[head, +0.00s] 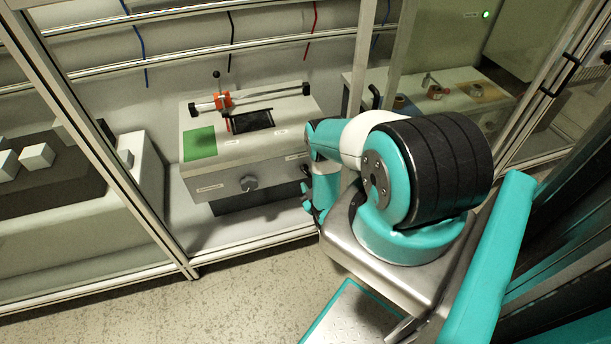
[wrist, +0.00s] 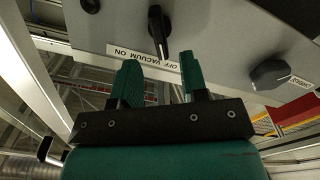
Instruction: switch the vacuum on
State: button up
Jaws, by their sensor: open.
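The black vacuum switch (wrist: 157,30) is a long-handled rotary knob on a grey panel. The handle's lower end leans slightly right in the wrist view; I cannot tell its setting for certain. Its white label (wrist: 145,57), upside down here, reads ON at the left and OFF at the right. My gripper (wrist: 159,62) is open, with its green fingers apart and empty. The fingertips lie to either side below the knob in the picture; contact is not visible. In the head view my arm hides the switch.
A green pad (head: 200,143) and a red clamp (head: 222,100) are on top. Metal frame posts (head: 98,140) stand at the left.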

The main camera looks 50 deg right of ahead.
aim_at(306, 173)
jog(key=x, duration=0.6)
jog(key=shift+w+b, duration=0.15)
jog(key=shift+b, duration=0.2)
jog(key=c, duration=0.6)
